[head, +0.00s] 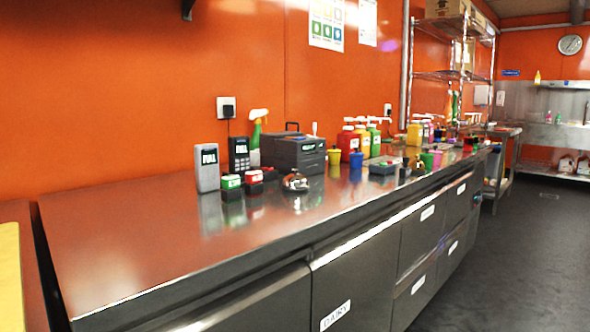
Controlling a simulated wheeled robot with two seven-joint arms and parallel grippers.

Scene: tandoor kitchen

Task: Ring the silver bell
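The silver bell (295,181) stands upright on the shiny metal counter (170,245), near its front edge. It is a small domed shape with a dark base. Its fine details are too small to make out. Neither of my grippers shows in the head view, and nothing touches the bell from the front.
Several pump bottles and cups line the counter to the right. The counter's near left part is clear.

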